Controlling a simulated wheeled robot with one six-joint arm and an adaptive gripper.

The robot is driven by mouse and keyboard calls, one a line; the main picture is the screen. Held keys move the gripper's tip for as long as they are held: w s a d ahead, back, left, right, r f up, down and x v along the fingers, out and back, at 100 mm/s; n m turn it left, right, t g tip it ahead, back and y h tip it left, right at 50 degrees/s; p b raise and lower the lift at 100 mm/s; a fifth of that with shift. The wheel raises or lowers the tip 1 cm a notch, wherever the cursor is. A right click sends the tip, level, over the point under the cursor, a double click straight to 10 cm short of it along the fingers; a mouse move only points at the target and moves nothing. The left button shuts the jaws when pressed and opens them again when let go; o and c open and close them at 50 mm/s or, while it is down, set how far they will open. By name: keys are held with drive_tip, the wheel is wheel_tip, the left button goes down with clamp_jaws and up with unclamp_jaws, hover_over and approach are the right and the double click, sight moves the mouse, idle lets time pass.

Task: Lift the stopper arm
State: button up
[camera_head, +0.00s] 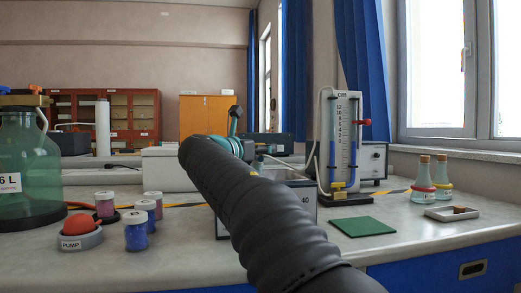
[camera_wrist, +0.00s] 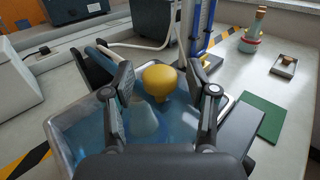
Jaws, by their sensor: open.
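In the wrist view, my gripper (camera_wrist: 161,70) is open, with one finger on each side of a round yellow knob (camera_wrist: 160,80). The knob appears to sit above a pale translucent cone (camera_wrist: 143,122) in a metal tank (camera_wrist: 62,127) of blue water. Whether the fingers touch the knob is unclear. A dark bar with a pale rod (camera_wrist: 97,57) lies at the tank's far left edge. I cannot tell which part is the stopper arm. In the head view, my arm hides most of the tank (camera_head: 303,200) and my gripper.
A cm-scale gauge (camera_head: 340,140) with a red valve stands behind right. A green mat (camera_head: 362,226), corked flasks (camera_head: 423,183) and a small tray (camera_head: 452,214) lie right. A large green bottle (camera_head: 25,150), red pump (camera_head: 80,228) and several small jars (camera_head: 137,231) stand left.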

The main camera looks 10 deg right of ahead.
drive_tip(key=shift+c, duration=0.3)
clamp_jaws()
drive_tip(key=shift+r, duration=0.1)
